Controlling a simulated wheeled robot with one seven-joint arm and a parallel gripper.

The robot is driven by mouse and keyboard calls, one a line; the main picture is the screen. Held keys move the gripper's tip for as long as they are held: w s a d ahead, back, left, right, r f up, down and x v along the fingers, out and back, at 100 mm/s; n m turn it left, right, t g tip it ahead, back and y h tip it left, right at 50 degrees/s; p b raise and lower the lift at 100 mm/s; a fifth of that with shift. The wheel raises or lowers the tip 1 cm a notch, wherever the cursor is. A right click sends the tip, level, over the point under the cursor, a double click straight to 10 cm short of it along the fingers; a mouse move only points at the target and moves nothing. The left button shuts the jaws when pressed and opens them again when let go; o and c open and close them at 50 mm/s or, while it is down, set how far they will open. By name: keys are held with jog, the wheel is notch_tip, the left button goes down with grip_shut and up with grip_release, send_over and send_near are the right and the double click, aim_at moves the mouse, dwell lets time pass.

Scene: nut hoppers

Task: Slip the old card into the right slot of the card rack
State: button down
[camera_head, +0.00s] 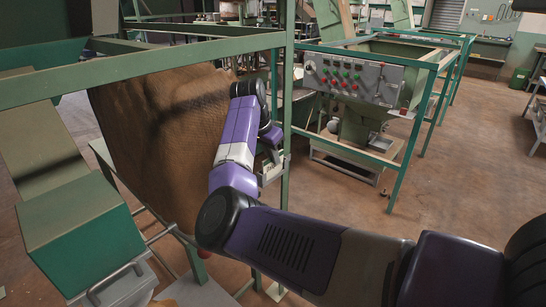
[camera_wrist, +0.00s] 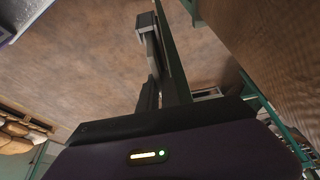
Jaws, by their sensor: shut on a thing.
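My gripper (camera_head: 271,138) is at the green upright post of the hopper frame in the head view, at the end of my purple and white arm. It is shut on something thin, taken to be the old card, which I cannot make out. A pale green holder (camera_head: 272,168), which looks like the card rack, is on the post just below my gripper. Its slots cannot be told apart. In the wrist view, the dark gripper body fills the lower middle and the post (camera_wrist: 172,50) rises beyond it.
A green box (camera_head: 75,225) stands at lower left. A control panel (camera_head: 355,80) with buttons is on another machine behind. Open brown floor (camera_head: 465,160) lies to the right.

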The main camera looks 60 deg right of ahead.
jog(key=shift+w+r+p, duration=0.1)
jog(key=shift+r+p, duration=3.3)
jog(key=shift+r, duration=0.8)
jog(key=s+a+p, duration=0.2)
jog(key=s+p, duration=0.3)
jog(key=s, duration=0.5)
jog(key=shift+a+f, duration=0.2)
jog(key=shift+f, duration=0.15)
